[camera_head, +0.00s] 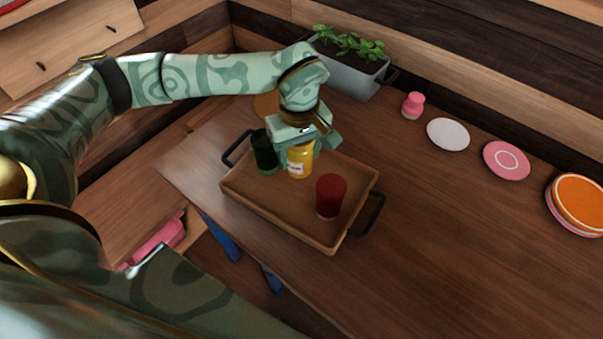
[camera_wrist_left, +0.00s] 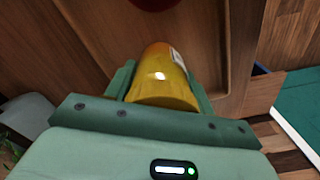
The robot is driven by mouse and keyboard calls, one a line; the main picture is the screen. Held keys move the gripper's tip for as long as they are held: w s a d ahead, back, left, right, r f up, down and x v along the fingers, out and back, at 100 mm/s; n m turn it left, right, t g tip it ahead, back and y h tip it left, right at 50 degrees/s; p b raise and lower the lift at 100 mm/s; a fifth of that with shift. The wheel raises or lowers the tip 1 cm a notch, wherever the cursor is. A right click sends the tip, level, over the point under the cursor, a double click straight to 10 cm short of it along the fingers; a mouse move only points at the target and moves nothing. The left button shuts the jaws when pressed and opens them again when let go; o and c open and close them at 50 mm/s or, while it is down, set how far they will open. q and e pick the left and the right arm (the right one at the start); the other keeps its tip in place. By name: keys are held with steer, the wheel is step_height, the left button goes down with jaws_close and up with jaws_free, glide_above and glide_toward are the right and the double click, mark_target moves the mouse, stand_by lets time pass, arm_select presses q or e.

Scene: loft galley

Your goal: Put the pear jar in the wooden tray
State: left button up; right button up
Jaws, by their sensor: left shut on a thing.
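The pear jar (camera_head: 299,161) is yellow with a pale label. It is upright in the head view, over or in the far part of the wooden tray (camera_head: 278,218). My left gripper (camera_head: 307,148) is shut on it from above, hiding its top. In the left wrist view the jar (camera_wrist_left: 164,78) sits between the fingers, with the tray floor (camera_wrist_left: 205,35) behind it. I cannot tell whether its base touches the tray. My right gripper is not in view.
A dark green jar (camera_head: 264,153) and a dark red jar (camera_head: 331,193) stand in the tray. A grey planter (camera_head: 350,76), a pink shaker (camera_head: 413,104) and plates (camera_head: 506,160) line the table's back. The table right of the tray is clear.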

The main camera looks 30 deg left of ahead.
mark_target(299, 170)
arm_select(q)
step_height(299, 170, down, 2)
steer(key=shift+f, duration=0.2)
step_height(299, 170, down, 3)
steer(key=shift+f+b, duration=0.2)
steer(key=shift+b, duration=0.7)
steer(key=shift+o, duration=0.2)
steer(key=shift+f, duration=0.1)
steer(key=shift+c, duration=0.2)
steer(key=o, duration=1.3)
